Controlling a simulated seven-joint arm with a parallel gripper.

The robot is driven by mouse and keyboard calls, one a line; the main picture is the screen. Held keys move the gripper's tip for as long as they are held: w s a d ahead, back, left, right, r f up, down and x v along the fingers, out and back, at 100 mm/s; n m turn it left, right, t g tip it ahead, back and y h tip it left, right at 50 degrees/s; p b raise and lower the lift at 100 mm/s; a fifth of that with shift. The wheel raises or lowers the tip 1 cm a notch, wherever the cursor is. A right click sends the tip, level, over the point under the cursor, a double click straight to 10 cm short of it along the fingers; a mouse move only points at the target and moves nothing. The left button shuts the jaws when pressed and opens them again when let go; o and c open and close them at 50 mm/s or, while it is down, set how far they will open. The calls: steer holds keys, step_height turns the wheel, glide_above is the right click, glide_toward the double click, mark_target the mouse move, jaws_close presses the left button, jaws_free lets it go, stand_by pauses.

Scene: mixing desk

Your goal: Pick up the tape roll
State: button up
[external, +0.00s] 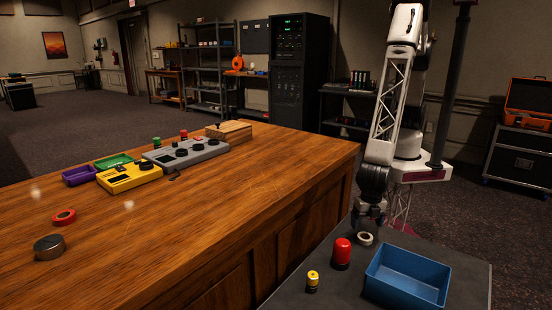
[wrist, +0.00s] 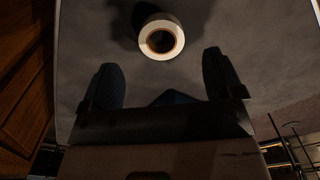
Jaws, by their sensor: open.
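A white tape roll (external: 365,239) lies on the dark side table beside the desk. In the wrist view the tape roll (wrist: 146,40) lies flat, its dark hole facing the camera, just beyond the fingertips and roughly centred between them. My gripper (external: 368,216) points down close to the roll, and it also shows in the wrist view (wrist: 163,76) with its two fingers spread and nothing between them. I cannot tell the exact height of the fingertips above the table. A red ring (external: 64,211), which looks like another tape roll, lies on the wooden desk far from the gripper.
On the side table, a red-capped cylinder (external: 342,252), a small yellow-and-black battery-like object (external: 312,281) and a blue open bin (external: 405,278) stand near the white roll. The desk (external: 190,220) holds mixing consoles (external: 185,152) and a metal puck (external: 49,247).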

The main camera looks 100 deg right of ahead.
mark_target(365, 234)
steer(key=shift+f, duration=0.3)
steer(key=shift+d+f, duration=0.15)
steer(key=shift+f, duration=2.35)
steer(key=c, duration=1)
steer(key=shift+r, duration=0.15)
steer(key=shift+r, duration=1)
steer(key=shift+s+d+r, duration=0.2)
steer(key=shift+r, duration=0.15)
steer(key=shift+s+d+r, duration=0.15)
steer(key=shift+r, duration=0.2)
steer(key=s+d+r, duration=0.1)
steer(key=s+d, duration=0.9)
steer(key=d, duration=0.1)
steer(key=shift+d+r, duration=0.15)
steer(key=shift+d, duration=0.05)
